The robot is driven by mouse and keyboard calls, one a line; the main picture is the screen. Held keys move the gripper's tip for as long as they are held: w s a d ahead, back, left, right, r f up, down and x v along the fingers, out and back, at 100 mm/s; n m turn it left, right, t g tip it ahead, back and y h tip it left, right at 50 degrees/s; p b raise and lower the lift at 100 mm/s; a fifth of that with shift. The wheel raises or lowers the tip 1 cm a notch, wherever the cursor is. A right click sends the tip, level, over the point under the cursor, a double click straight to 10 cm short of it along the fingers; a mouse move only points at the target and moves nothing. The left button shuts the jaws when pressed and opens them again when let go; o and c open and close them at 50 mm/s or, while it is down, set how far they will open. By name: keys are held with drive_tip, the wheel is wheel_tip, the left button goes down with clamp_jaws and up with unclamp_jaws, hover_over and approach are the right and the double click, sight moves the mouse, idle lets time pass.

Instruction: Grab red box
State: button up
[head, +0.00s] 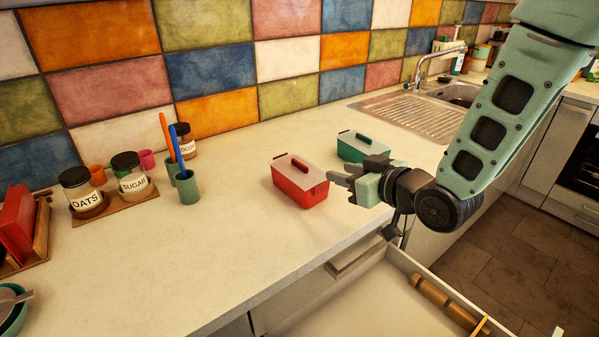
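The red box (300,188) stands on the pale countertop near the middle of the head view. It has a light lid with a red handle on top. My gripper (342,179) is just to the right of the red box, with its fingers pointing left toward it. The fingertips look close to the box's right end; I cannot tell whether they touch it. I cannot tell how far the fingers are apart. The box is not lifted.
A green box (362,146) stands behind my gripper. A cup with utensils (188,187) and labelled jars (130,175) are to the left. A sink (430,110) is at the back right. An open drawer (360,295) with a rolling pin (445,300) juts out below the counter. The front counter is clear.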

drive_tip(key=p, duration=0.2)
approach(302, 165)
drive_tip(key=shift+w+a+r, duration=0.1)
drive_tip(key=shift+w+a, duration=0.3)
drive_tip(key=shift+w, duration=0.2)
drive_tip(key=shift+w+a, duration=0.35)
drive_tip(key=shift+w, duration=0.3)
drive_tip(key=shift+f+p+x, duration=0.25)
drive_tip(key=shift+p+x, duration=0.25)
drive_tip(key=shift+x, duration=1)
drive_tip(key=shift+f+p+x, duration=0.2)
drive_tip(key=shift+p+x, duration=0.3)
drive_tip(key=shift+x, duration=1.05)
drive_tip(key=shift+s+d, duration=0.1)
drive_tip(key=shift+s, duration=0.05)
clamp_jaws()
